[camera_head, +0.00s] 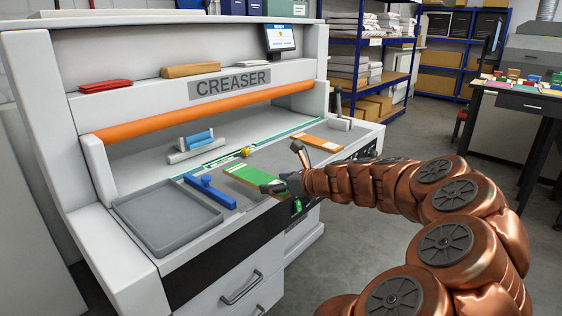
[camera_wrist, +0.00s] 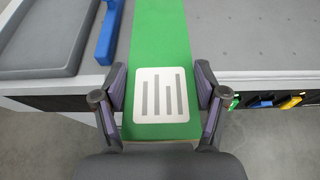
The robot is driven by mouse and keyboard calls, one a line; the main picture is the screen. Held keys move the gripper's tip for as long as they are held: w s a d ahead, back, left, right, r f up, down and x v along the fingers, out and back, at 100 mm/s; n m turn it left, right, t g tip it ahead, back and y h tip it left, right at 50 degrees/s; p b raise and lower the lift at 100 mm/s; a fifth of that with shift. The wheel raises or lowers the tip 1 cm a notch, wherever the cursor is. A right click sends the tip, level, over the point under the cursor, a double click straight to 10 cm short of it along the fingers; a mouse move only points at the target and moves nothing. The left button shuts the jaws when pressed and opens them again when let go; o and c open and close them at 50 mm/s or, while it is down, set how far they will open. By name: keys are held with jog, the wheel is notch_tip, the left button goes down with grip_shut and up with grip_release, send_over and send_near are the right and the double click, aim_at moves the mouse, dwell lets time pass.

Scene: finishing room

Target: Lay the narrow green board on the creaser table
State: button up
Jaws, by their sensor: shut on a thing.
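The narrow green board (camera_head: 252,180) with a white slotted label lies flat over the grey creaser table (camera_head: 275,158), its near end reaching past the front edge. It also runs up the middle of the wrist view (camera_wrist: 160,35). My gripper (camera_head: 277,187) is shut on the board's near end, one finger at each long side; both fingers show in the wrist view (camera_wrist: 161,88). I cannot tell whether the board's underside touches the table.
A blue handle-like piece (camera_head: 210,191) and a grey tray (camera_head: 165,218) are left of the board. An orange board (camera_head: 317,143) lies at the right. Bare table shows right of the green board.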

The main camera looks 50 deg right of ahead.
jog(key=w+d, duration=0.2)
jog(key=w, duration=0.2)
jog(key=w+d+f, duration=0.1)
jog(key=w+d, duration=0.1)
jog(key=w, duration=0.3)
jog(key=w+d, duration=0.2)
jog(key=w, duration=0.3)
jog(key=shift+w+f+p, duration=0.2)
jog(key=shift+f+p, duration=0.05)
jog(key=shift+p, duration=0.15)
jog(key=shift+f, duration=1.8)
jog(key=o, duration=1.1)
jog(key=shift+o, duration=0.2)
jog(key=v, duration=1.2)
jog(key=shift+r, duration=0.1)
